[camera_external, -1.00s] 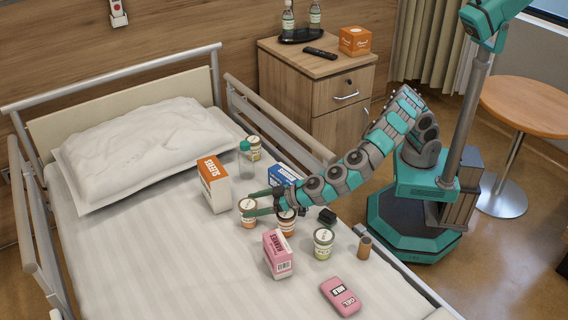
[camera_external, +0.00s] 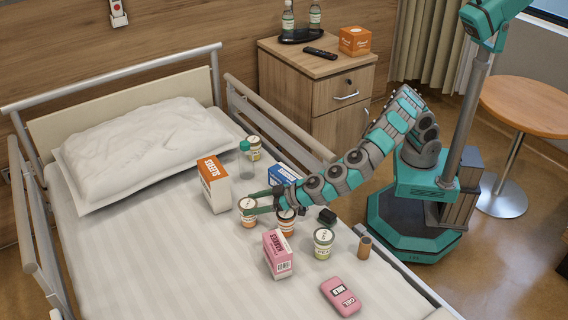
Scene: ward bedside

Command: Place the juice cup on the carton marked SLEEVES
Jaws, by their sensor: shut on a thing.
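My gripper (camera_external: 249,204) is shut on a small cup (camera_external: 248,220) with a pale lid and an orange-brown label, low over the bed. It looks like the juice cup, but its label is too small to read. Whether its base touches the sheet is hard to tell. The carton marked SLEEVES (camera_external: 214,186) appears to be the upright white and orange box just behind and left of my gripper; its lettering is small. A similar lidded cup (camera_external: 286,226) with an orange-red label stands right of the held one, partly hidden by my gripper.
A blue and white carton (camera_external: 283,174) stands behind my gripper. A pink carton (camera_external: 278,255), a green-labelled cup (camera_external: 323,245) and a brown cylinder (camera_external: 365,247) are nearer. The left sheet is clear.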

